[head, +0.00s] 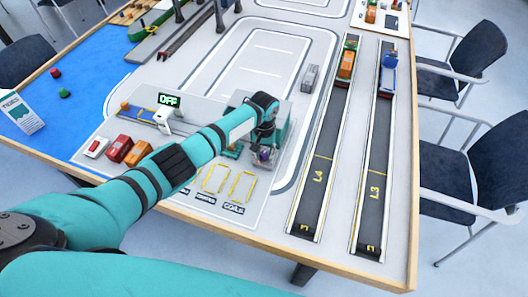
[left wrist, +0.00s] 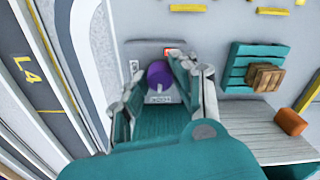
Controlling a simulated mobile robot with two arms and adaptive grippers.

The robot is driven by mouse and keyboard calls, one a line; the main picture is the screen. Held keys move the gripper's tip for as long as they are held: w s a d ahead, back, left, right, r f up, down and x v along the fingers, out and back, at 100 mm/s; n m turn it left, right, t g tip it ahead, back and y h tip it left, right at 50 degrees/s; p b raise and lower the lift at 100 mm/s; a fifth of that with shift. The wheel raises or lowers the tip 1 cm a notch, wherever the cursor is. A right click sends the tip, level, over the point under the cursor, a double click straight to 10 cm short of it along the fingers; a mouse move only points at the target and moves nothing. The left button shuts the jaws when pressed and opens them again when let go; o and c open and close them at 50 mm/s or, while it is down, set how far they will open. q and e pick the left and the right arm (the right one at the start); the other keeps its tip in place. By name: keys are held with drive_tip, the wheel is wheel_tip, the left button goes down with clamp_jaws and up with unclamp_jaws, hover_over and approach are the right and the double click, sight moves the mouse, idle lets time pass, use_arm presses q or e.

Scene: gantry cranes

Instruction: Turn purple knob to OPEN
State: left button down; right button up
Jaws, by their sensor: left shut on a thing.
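The purple knob (left wrist: 158,74) sits on a light panel between the two fingers of my left gripper (left wrist: 160,85) in the left wrist view. The fingers are closed around it. In the head view the knob (head: 264,155) shows as a small purple patch below my left gripper (head: 264,143). Small labels lie beside and below the knob, too small to read surely, so I cannot tell its setting. A small red patch (left wrist: 173,52) shows just beyond it. My right gripper is not in view.
A green "OFF" display (head: 169,100) stands behind my arm.

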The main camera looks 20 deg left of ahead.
use_arm(q)
drive_tip(key=m, duration=0.4)
drive_tip(key=shift+p, duration=0.35)
drive_tip(key=m, duration=0.4)
drive_tip(key=shift+m, duration=0.4)
drive_tip(key=m, duration=0.4)
drive_tip(key=shift+m, duration=2.3)
drive_tip(key=shift+w, duration=0.1)
drive_tip(key=c, duration=1.1)
unclamp_jaws()
drive_tip(key=shift+o, duration=0.2)
drive_tip(key=shift+r, duration=0.1)
